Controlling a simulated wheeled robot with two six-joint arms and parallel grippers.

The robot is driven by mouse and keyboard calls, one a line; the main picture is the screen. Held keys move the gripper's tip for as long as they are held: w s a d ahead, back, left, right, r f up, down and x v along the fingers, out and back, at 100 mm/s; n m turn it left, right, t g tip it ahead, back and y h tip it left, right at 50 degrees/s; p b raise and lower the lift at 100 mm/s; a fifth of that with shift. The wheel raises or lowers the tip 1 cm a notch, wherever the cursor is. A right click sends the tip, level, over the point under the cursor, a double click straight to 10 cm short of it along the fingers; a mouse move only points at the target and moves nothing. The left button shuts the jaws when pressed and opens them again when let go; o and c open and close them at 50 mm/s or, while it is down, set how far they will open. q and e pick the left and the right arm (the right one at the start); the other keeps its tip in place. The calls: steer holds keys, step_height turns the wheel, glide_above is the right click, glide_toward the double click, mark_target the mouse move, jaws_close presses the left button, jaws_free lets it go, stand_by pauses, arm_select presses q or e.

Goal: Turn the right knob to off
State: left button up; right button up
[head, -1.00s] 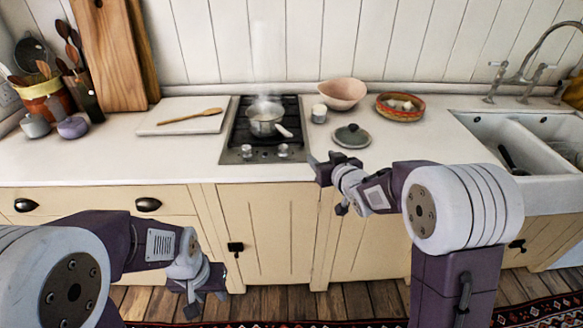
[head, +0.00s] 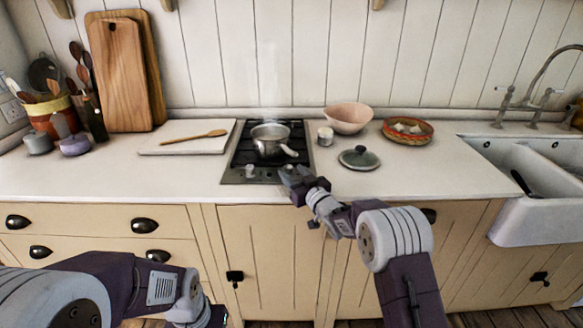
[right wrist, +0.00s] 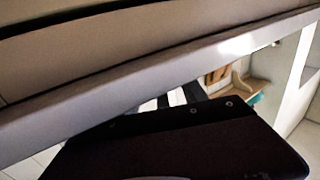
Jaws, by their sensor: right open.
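The hob (head: 237,163) is a dark cooktop set in the white counter, with a metal front strip. Its left knob (head: 250,171) shows in the head view. The right knob is hidden behind my right gripper (head: 290,173), which is open at the front right corner of the hob. I cannot tell whether its fingers touch the knob. A steaming metal saucepan (head: 269,141) stands on the hob, its pale handle pointing to the front right, just above the gripper. My left gripper (head: 212,316) is low in front of the cabinets, partly cut off by the bottom edge.
A small jar (head: 325,136), a pink bowl (head: 348,118), a dark lid (head: 359,158) and a red patterned dish (head: 408,130) stand right of the hob. A white board (head: 165,148) with a wooden spoon (head: 194,136) lies left. The counter front is clear there.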

steer(key=shift+x, duration=0.8)
